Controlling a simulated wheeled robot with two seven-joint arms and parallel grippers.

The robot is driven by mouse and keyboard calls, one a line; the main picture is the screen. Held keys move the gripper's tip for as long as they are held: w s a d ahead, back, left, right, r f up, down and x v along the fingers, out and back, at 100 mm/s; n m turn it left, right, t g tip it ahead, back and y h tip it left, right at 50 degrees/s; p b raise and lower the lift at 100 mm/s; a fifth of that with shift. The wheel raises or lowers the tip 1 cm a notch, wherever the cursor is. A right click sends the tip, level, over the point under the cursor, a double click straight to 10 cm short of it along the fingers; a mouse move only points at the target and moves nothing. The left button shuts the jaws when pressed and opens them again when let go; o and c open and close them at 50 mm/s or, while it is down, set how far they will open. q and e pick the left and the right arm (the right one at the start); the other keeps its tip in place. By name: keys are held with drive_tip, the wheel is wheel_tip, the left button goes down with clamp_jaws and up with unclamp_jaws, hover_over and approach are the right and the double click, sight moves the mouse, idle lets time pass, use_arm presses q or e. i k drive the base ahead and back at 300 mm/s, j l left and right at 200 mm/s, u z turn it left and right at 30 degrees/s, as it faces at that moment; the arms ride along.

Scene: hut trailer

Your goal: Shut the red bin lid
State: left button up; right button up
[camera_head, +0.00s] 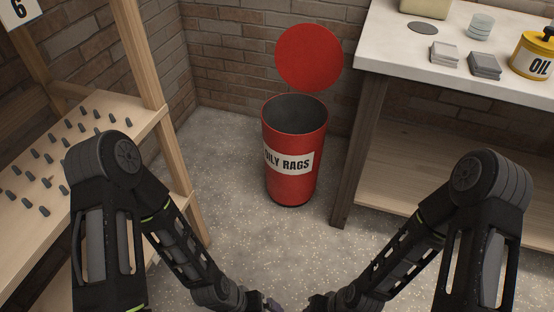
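The red bin (290,185) stands upright on the floor against the brick wall, with a white "OILY RAGS" label on its front. Its round red lid (309,57) is raised at the back, standing up above the rim. The dark inside of the bin shows. My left gripper (268,304) and my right gripper (312,303) are low at the bottom edge of the view, in front of the bin and apart from it. Both are largely cut off by the frame, so their fingers cannot be made out.
A wooden shelf (150,120) with several small dark pegs stands at left. A workbench (385,45) at right holds a yellow oil can (535,55), grey stacked blocks (485,64) and a glass jar (481,27). Speckled floor (235,230) in front of the bin is clear.

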sight(309, 57)
drive_tip(key=i+l, duration=0.3)
drive_tip(key=l, duration=0.2)
drive_tip(key=i+l, duration=0.35)
drive_tip(key=l, duration=0.15)
drive_tip(key=u, duration=1.15)
